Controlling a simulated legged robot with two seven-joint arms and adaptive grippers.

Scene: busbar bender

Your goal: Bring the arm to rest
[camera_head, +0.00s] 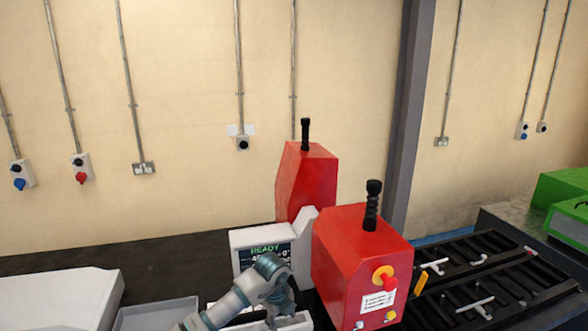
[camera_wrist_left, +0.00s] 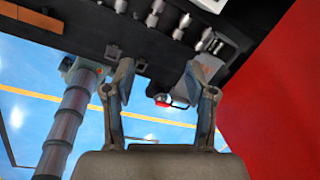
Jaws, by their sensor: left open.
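My left arm comes in at the bottom of the head view, and its wrist (camera_head: 262,280) is in front of the bending machine's screen. In the left wrist view my left gripper (camera_wrist_left: 162,80) is open, with its two fingers apart and nothing between the tips. The bending machine has two red housings (camera_head: 345,265) with black handles and a screen (camera_head: 265,258) reading READY. A red surface (camera_wrist_left: 275,95) fills the right of the wrist view, close beside the gripper. My right gripper is in neither view.
A black rack (camera_head: 480,275) with slots stands right of the machine, and a green machine (camera_head: 565,190) is at the far right. A grey tray (camera_head: 155,315) and white casing (camera_head: 60,300) are at left. The dark bench top (camera_head: 130,250) behind them is clear.

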